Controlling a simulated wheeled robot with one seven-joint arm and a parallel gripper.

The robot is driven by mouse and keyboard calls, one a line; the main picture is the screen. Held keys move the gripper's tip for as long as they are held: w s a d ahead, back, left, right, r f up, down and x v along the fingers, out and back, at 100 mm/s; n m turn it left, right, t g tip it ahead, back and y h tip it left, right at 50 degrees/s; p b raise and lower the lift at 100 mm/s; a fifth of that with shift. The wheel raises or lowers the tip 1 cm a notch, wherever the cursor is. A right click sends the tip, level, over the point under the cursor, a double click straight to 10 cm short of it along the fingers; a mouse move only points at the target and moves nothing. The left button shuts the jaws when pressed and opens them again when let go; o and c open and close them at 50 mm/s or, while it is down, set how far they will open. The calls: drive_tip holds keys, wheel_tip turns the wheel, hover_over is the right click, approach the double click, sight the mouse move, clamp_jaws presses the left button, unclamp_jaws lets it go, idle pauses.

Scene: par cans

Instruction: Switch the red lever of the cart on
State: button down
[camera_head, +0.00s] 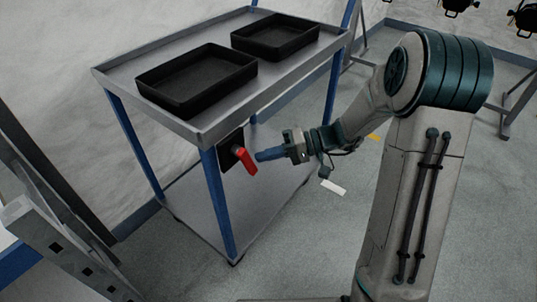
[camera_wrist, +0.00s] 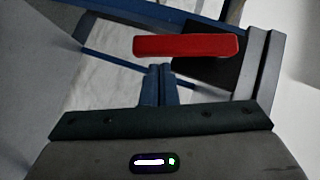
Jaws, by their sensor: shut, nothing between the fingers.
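The red lever (camera_head: 245,161) is on a dark switch box (camera_head: 230,149) under the top of the cart (camera_head: 215,122), near its front leg. In the head view the lever slants down to the right. My gripper (camera_head: 258,156) is shut and empty, with its blue fingertips just right of the lever. In the wrist view the red lever (camera_wrist: 186,45) lies across the picture just beyond the tips of my gripper (camera_wrist: 161,68). The dark switch box (camera_wrist: 208,68) is behind it. I cannot tell whether the fingertips touch the lever.
Two black trays (camera_head: 197,79) and (camera_head: 275,37) stand on the cart top. A blue cart leg (camera_head: 218,205) is left of the lever. A grey metal frame (camera_head: 62,245) is at the lower left. Black lamps (camera_head: 525,17) hang at the upper right. The floor right of the cart is mostly clear.

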drive_tip(key=shift+s+a+f+m+y, duration=0.15)
drive_tip(key=shift+s+f+m+y, duration=0.05)
drive_tip(key=shift+f+m+y, duration=0.1)
idle(0.4)
drive_tip(key=w+r+p+v, duration=0.1)
drive_tip(key=w+p+v, duration=0.15)
drive_tip(key=v, duration=1.05)
drive_tip(key=s+a+r+m+g+h+p, duration=0.1)
drive_tip(key=s+a+r+m+h+p, duration=0.15)
drive_tip(key=s+r+h+p, duration=0.8)
drive_tip(key=s+d+r+t+h+p, duration=0.2)
drive_tip(key=s+r+p, duration=0.2)
drive_tip(key=r, duration=0.5)
drive_tip(key=s+d+r+m+t+h+p, duration=0.1)
drive_tip(key=s+d+r+t+h+p, duration=0.2)
drive_tip(key=r+p, duration=0.6)
drive_tip(key=shift+s, duration=0.95)
